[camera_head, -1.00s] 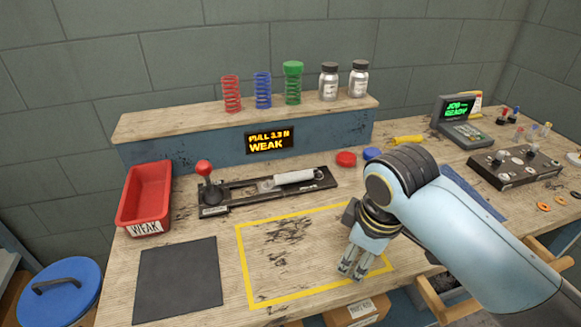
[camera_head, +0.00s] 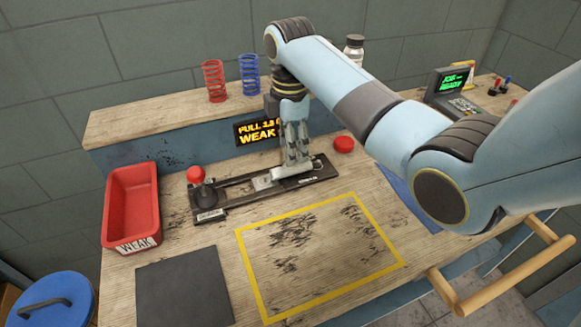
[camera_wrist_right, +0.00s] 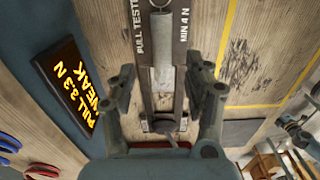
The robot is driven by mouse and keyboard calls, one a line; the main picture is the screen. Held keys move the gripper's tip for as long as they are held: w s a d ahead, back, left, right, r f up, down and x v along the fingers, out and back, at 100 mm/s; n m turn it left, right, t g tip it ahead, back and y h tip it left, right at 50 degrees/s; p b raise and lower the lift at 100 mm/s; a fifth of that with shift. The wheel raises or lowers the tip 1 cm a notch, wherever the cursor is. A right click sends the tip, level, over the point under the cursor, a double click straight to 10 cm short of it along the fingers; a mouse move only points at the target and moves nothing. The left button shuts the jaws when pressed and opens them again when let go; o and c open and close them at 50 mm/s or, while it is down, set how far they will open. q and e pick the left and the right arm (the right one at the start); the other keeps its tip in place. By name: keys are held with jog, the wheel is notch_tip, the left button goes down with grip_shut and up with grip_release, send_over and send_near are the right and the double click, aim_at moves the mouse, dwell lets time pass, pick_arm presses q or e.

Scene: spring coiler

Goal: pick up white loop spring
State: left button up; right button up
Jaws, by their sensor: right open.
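The white loop spring, a pale cylinder (camera_head: 291,171), lies along the right part of the black pull tester (camera_head: 235,194). In the right wrist view the spring (camera_wrist_right: 163,66) lies between the fingers, lengthwise along the tester. My right gripper (camera_head: 297,161) points down over the spring and hides part of it in the head view. Its fingers are open, one on each side of the spring; I cannot tell whether they touch it. What looks like part of my left gripper (camera_wrist_right: 298,132) shows at the right edge of the wrist view; its jaw state is unclear.
A display (camera_head: 257,132) reading WEAK is on the shelf front behind the tester. A red knob (camera_head: 196,174) stands at the tester's left end. A red bin (camera_head: 131,240) labelled WEAK and a dark mat (camera_head: 184,287) lie left. The yellow-outlined area (camera_head: 318,245) in front is clear.

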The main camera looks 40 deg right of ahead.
aim_at(298, 168)
jog(key=shift+f, duration=0.4)
notch_tip(298, 168, down, 5)
jog(key=shift+s, duration=0.15)
jog(key=c, duration=0.4)
pick_arm(q)
jog(key=shift+w+r, duration=0.25)
jog(key=shift+w, duration=0.45)
pick_arm(e)
grip_shut()
